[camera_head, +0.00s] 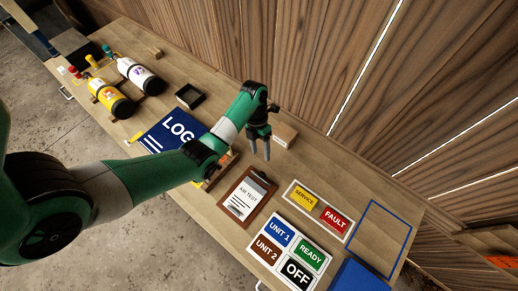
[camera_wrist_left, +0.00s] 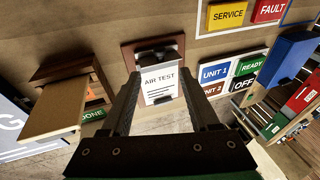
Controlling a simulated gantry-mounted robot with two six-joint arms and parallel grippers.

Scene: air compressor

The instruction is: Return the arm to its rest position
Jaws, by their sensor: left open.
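My left arm, green and grey, reaches in from the left of the head view over the wooden bench (camera_head: 170,95). My left gripper (camera_head: 260,150) is open and empty above the bench, with its fingers pointing down, near the AIR TEST clipboard (camera_head: 247,197). In the left wrist view the two dark fingers (camera_wrist_left: 165,100) stand apart with the clipboard (camera_wrist_left: 158,85) showing beyond and between them. My right gripper is not in view.
Two cylinders, one yellow (camera_head: 108,94) and one white (camera_head: 140,74), lie at the far left. A blue LOG book (camera_head: 165,133) lies partly behind my arm. A small dark tray (camera_head: 189,96), UNIT 1 sign (camera_head: 280,232) and FAULT sign (camera_head: 335,219) are on the bench. A wooden wall stands behind.

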